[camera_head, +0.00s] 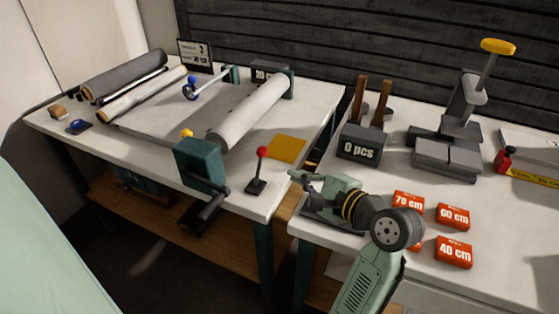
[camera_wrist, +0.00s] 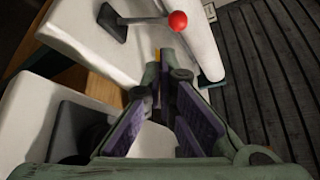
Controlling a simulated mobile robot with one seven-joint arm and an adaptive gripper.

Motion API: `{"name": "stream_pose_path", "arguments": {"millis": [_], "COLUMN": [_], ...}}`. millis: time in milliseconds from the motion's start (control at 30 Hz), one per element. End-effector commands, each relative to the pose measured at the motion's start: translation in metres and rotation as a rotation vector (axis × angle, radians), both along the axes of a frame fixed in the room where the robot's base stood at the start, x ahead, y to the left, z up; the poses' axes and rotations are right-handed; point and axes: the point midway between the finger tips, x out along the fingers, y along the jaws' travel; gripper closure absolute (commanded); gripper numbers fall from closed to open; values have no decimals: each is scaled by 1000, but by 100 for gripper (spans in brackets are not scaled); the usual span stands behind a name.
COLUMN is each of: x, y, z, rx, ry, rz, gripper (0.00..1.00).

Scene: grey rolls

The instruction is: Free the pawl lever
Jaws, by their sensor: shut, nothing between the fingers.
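A small lever with a red ball knob (camera_head: 262,152) stands upright on a dark base at the front right of the left table. In the wrist view its red ball (camera_wrist: 178,21) is just beyond my fingertips. A teal crank box (camera_head: 200,165) on the table's front edge has a yellow knob (camera_head: 187,133) on top and a dark crank handle below. Which of these levers is the pawl lever I cannot tell. My gripper (camera_head: 297,175) is shut and empty, to the right of the red-knobbed lever and apart from it. Its fingertips (camera_wrist: 166,58) show in the wrist view.
A grey roll (camera_head: 250,110) lies behind the crank box, and an orange sheet (camera_head: 286,149) behind the lever. On the right table are a "0 pcs" block (camera_head: 359,143), a press (camera_head: 447,153) and orange length blocks (camera_head: 453,215). A gap separates the tables.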

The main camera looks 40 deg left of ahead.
Motion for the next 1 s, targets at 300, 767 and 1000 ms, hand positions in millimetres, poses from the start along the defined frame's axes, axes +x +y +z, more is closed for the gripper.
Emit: {"name": "stream_pose_path", "arguments": {"millis": [300,767,1000], "x": [2,18,23], "y": [7,79,94], "z": [-1,-20,-25], "rx": [0,1,1], "ry": [-2,-2,-4], "rz": [0,1,-2], "gripper": [100,100,100]}}
